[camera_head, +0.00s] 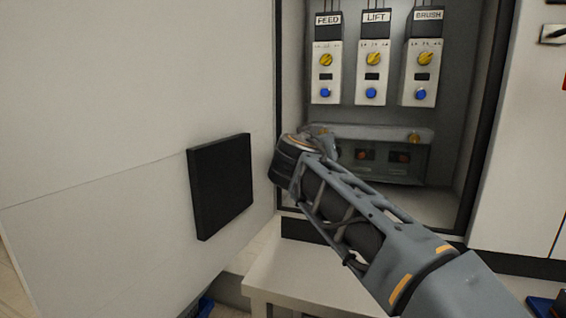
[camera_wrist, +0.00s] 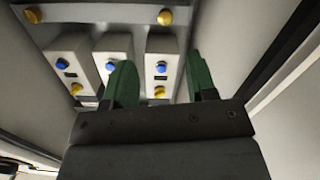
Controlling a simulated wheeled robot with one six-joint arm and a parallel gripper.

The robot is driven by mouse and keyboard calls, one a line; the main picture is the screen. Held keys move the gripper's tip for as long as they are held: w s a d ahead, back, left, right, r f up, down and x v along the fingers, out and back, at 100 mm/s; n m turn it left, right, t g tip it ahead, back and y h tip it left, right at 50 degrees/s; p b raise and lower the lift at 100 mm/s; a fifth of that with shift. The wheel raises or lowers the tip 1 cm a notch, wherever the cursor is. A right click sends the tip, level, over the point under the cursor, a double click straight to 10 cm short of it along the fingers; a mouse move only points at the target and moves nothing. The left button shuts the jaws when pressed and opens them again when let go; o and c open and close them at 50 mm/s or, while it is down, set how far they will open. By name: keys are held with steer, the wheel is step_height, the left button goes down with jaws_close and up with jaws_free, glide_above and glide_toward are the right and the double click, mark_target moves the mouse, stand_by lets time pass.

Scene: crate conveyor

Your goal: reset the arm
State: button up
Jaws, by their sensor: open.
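My arm (camera_head: 350,215) reaches from the lower right up to the open control cabinet (camera_head: 456,130). In the wrist view my gripper (camera_wrist: 161,82) shows two green fingers standing apart, with nothing between them. In the head view the gripper itself is hidden behind the end of the arm. The wrist view looks inverted and shows the control modules beyond the fingers. I cannot tell how far the fingertips are from them.
Three modules labelled FEED (camera_head: 326,72), LIFT (camera_head: 373,72) and BRUSH (camera_head: 421,72) each have a yellow knob and blue button. A lower panel (camera_head: 385,155) sits partly behind my arm. A pale door (camera_head: 110,120) with a black plate (camera_head: 220,186) stands left. A white table (camera_head: 310,280) is below.

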steer(key=s+d+r+n+g+y+p, duration=0.2)
steer(key=s+d+g+p, duration=0.65)
steer(key=p, duration=1.35)
steer(key=s+a+r+g+y+p, duration=0.1)
steer(key=s+a+g+y+p, duration=0.1)
steer(key=s+p, duration=0.5)
steer(key=s+a+g+y+p, duration=0.1)
steer(key=s+a+y+p, duration=0.1)
steer(key=s+p, duration=0.5)
steer(key=shift+s+a+r+g+y+p, duration=0.2)
steer(key=shift+r+g+y+p, duration=0.25)
steer(key=shift+p, duration=0.85)
